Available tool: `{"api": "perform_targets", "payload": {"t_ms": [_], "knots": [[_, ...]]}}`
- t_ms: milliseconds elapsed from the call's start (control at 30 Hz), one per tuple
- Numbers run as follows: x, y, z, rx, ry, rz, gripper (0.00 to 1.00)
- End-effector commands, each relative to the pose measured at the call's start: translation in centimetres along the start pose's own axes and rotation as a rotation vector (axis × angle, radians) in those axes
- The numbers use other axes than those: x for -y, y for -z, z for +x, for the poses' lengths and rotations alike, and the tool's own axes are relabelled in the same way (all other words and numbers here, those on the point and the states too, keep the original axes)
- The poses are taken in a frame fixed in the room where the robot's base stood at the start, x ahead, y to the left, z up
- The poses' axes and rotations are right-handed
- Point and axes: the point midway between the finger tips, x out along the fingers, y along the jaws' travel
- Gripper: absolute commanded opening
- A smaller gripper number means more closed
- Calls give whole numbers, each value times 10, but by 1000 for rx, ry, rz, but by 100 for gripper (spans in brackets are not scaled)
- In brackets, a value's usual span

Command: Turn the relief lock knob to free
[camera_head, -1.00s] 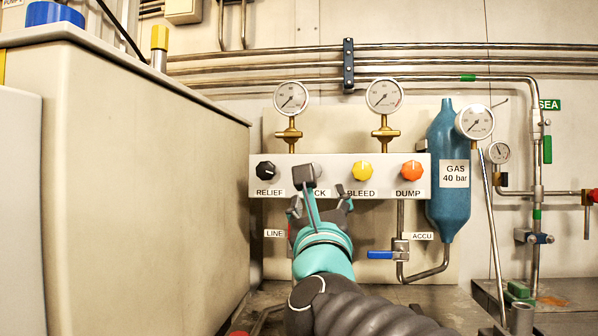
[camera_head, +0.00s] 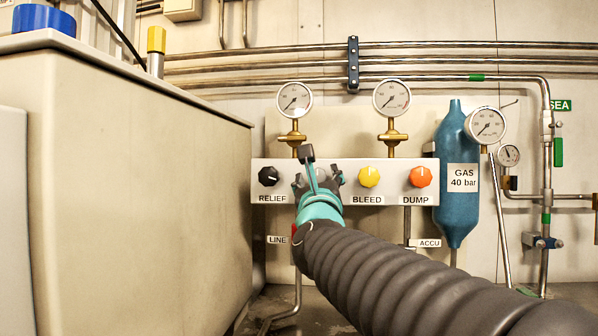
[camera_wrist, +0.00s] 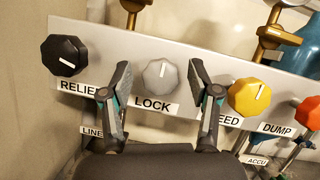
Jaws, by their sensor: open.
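The lock knob (camera_wrist: 160,74) is grey with a white pointer line, above the LOCK label (camera_wrist: 153,104) in the wrist view. Its pointer is close to upright, tilted slightly right in that picture. My gripper (camera_wrist: 159,80) is open, with one finger on each side of the lock knob and gaps to both sides. In the head view my gripper (camera_head: 319,170) covers the lock knob and its label. The black relief knob (camera_wrist: 65,56) is left of the lock knob, with its own RELIEF label (camera_head: 272,198).
The yellow bleed knob (camera_head: 369,177) is close to my right finger. The orange dump knob (camera_head: 421,176) is further right on the white panel (camera_head: 395,187). Gauges (camera_head: 295,100) stand above. A large beige cabinet (camera_head: 140,190) is at left and a blue gas bottle (camera_head: 455,190) at right.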

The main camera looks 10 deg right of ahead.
Motion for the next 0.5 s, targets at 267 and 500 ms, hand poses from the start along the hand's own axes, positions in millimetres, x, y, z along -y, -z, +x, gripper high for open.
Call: {"api": "perform_targets", "payload": {"t_ms": [267,500], "knots": [[1,0,14,-1,1,0,61],[0,0,14,0,1,0,54]]}}
